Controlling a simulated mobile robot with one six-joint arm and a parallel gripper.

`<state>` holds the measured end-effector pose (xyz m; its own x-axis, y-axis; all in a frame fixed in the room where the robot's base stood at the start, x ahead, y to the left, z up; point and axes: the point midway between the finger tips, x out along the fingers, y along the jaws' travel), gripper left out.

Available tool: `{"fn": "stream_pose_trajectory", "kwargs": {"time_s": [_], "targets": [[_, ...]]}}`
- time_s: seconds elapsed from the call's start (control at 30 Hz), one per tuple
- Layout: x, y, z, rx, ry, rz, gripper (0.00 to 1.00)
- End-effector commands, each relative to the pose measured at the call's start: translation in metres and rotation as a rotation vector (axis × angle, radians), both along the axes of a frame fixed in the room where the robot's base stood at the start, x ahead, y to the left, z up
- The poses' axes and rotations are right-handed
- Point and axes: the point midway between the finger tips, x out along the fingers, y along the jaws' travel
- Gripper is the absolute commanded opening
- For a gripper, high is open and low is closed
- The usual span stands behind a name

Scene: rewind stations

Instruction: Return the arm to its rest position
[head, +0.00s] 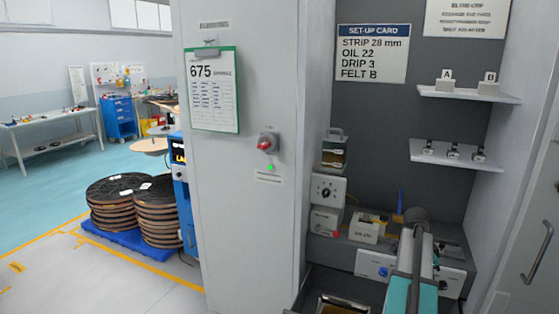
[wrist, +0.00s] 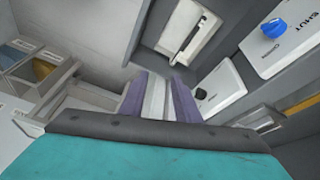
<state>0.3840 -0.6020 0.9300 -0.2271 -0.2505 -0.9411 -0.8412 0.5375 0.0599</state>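My arm, with teal covers and grey joints, reaches into the alcove at the lower right of the head view. My gripper's fingertips cannot be made out there, behind the arm. In the wrist view the two purple-grey fingers of my gripper (wrist: 157,98) stand apart, with a pale strip of surface showing between them. I see no object held in them.
A white panel with a blue knob (head: 383,271) is beside the arm; its face (wrist: 285,38) reads SHUT in the wrist view. A white dial box (head: 328,189) stands left. Shelves (head: 470,94) hang above. A tall grey cabinet (head: 225,240) borders the alcove.

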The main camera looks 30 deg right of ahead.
Motion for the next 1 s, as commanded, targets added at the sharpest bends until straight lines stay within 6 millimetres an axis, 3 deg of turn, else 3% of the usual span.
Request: {"fn": "stream_pose_trajectory", "kwargs": {"time_s": [0.2,0.5,0.7,1.0], "targets": [[0.059,0.060,-0.035,0.059,0.011,0.244,0.29],[0.128,0.152,-0.081,0.134,0.029,0.599,0.29],[0.162,0.220,-0.109,0.181,0.042,0.831,0.29],[0.194,0.324,-0.148,0.244,0.064,1.177,0.29]]}}
